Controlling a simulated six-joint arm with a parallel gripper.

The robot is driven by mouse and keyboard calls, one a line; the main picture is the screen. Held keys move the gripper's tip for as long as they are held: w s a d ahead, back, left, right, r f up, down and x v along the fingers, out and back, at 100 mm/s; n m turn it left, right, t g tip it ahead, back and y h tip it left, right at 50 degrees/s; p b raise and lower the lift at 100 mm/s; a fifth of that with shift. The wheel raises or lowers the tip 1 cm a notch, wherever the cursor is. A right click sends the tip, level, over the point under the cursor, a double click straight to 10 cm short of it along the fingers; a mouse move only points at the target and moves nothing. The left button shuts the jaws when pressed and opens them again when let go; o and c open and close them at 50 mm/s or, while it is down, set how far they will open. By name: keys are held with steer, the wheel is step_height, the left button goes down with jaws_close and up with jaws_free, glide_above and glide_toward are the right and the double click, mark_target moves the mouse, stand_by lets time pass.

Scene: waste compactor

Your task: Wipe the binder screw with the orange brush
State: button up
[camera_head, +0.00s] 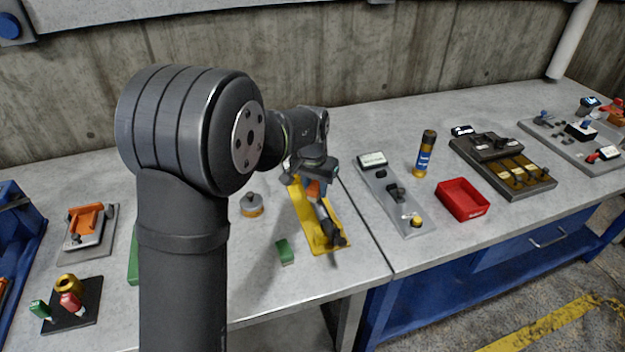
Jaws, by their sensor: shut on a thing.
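My gripper (312,176) is over the upper end of a yellow tray (302,213) on the near bench. It is shut on an orange piece (314,188), which looks like the orange brush; the gripper and arm hide most of it. A dark, long part with a knobbed end (334,236) lies along the yellow tray below the orange piece. It may be the binder screw, but I cannot tell for sure. I cannot tell whether the orange piece touches it.
A green block (285,251) and a grey-orange round part (251,205) stand left of the tray. A grey plate with fittings (405,213), a blue-yellow can (424,155) and a red bin (462,199) are to the right. An orange fixture (88,221) sits far left.

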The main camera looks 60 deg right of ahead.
mark_target(323, 209)
steer(key=shift+s+a, duration=1.95)
steer(key=shift+a, duration=0.05)
step_height(323, 209, up, 3)
steer(key=shift+w+d+f, duration=0.1)
steer(key=shift+d+f, duration=0.05)
steer(key=shift+r, duration=2.8)
